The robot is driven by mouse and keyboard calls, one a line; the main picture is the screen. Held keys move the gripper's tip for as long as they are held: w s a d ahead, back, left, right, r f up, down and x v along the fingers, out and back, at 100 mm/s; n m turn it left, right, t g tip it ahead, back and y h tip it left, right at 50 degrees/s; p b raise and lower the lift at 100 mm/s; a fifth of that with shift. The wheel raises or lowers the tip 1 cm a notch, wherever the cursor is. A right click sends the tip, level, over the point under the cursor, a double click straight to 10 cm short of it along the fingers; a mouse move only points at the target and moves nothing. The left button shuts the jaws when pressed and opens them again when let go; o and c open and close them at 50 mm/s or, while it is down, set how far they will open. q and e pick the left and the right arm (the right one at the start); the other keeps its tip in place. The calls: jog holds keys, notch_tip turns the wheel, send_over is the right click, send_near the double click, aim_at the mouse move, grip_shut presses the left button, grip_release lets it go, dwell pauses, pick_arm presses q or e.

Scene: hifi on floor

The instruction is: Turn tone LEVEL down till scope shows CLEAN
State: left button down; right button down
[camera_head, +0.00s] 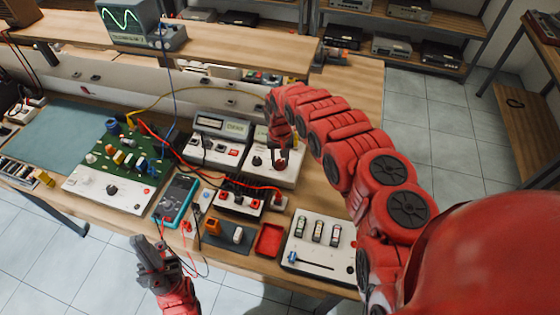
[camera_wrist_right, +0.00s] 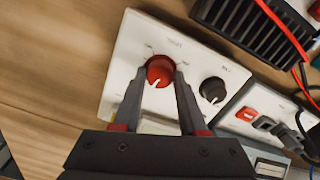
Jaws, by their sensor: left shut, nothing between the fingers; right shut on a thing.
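The scope (camera_head: 127,20) stands on the raised shelf at the back left, with a smooth, rounded green wave on its screen. The lettering below it is too small to read. The white tone box (camera_head: 287,178) is on the bench. In the right wrist view its panel (camera_wrist_right: 130,50) carries a red knob (camera_wrist_right: 160,71) with a white pointer line and a dark knob (camera_wrist_right: 212,90). My right gripper (camera_wrist_right: 161,74) is shut on the red knob, one finger on each side. It also shows from above in the head view (camera_head: 279,146). My left gripper (camera_head: 140,243) is shut and empty, in front of the bench edge.
A green circuit board (camera_head: 125,150), a teal multimeter (camera_head: 175,200), a box with a small display (camera_head: 222,127) and a slider panel (camera_head: 318,240) crowd the bench. Red, yellow and blue leads cross between them. A red tray (camera_head: 269,241) lies near the front edge.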

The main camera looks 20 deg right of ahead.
jog(key=shift+n, duration=0.6)
jog(key=shift+c, duration=2.2)
grip_release()
jog(key=shift+r+b, duration=0.4)
jog(key=shift+r, duration=0.15)
notch_tip(320, 180, up, 8)
notch_tip(320, 180, up, 8)
jog(key=p, duration=0.4)
send_over(280, 161)
jog(key=shift+a+r, duration=0.1)
jog(key=shift+r, duration=0.05)
